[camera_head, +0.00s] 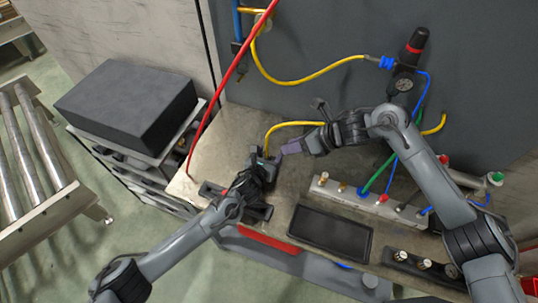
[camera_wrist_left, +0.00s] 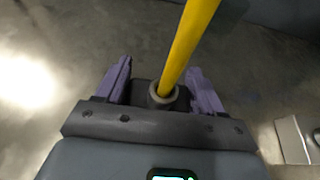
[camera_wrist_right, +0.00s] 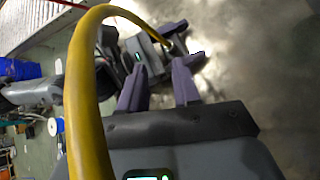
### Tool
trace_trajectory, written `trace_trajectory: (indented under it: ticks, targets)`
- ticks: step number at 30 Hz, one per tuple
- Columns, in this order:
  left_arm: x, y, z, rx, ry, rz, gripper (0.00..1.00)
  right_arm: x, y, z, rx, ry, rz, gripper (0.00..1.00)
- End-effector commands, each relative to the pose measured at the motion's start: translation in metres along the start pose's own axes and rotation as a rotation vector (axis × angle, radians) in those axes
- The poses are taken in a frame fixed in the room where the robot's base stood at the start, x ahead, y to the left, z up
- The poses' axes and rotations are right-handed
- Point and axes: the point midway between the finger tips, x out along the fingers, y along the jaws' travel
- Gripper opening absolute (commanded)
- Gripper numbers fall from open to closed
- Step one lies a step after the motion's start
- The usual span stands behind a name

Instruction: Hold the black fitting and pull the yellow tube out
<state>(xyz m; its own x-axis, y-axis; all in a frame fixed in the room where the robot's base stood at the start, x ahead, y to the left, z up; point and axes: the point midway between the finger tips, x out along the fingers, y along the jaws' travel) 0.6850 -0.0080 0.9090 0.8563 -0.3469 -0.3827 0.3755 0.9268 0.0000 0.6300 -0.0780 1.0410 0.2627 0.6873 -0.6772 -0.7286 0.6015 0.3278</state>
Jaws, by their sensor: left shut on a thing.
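The black fitting (camera_wrist_left: 162,97) sits between the purple fingers of my left gripper (camera_wrist_left: 160,88) in the left wrist view, and that gripper is shut on it. The yellow tube (camera_wrist_left: 186,42) stands in the fitting's round collar. In the head view the tube (camera_head: 282,125) rises from my left gripper (camera_head: 264,166) and bends right, passing behind my right arm. My right gripper (camera_head: 291,151) is beside the tube's lower part, apart from it. In the right wrist view its fingers (camera_wrist_right: 158,88) are parted and empty, and the tube (camera_wrist_right: 84,100) arcs past outside them.
A row of coloured fittings (camera_head: 360,200) and a black tray (camera_head: 330,233) lie on the metal bench to the right. A red hose (camera_head: 230,72) crosses at the left, near a black box (camera_head: 127,103).

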Motion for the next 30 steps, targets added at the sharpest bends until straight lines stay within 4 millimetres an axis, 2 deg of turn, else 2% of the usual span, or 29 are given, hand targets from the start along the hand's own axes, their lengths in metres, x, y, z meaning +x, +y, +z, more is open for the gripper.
trace_trajectory:
  ticks: [3,9,17,30]
  targets:
    - [0.000,0.000,0.000,0.000,0.000,0.000,0.35,0.002,0.002,0.003,-0.197,0.009,-0.003,0.32]
    - [0.000,0.000,0.000,0.000,0.000,0.000,0.35,0.003,0.006,0.015,-0.426,0.028,-0.011,0.32]
    - [0.000,0.000,0.000,0.000,0.000,0.000,0.35,0.005,0.012,0.032,-0.450,0.024,-0.020,0.32]
    - [0.000,0.000,0.000,0.000,0.000,0.000,0.35,0.054,0.011,0.030,-0.446,0.025,-0.020,0.32]
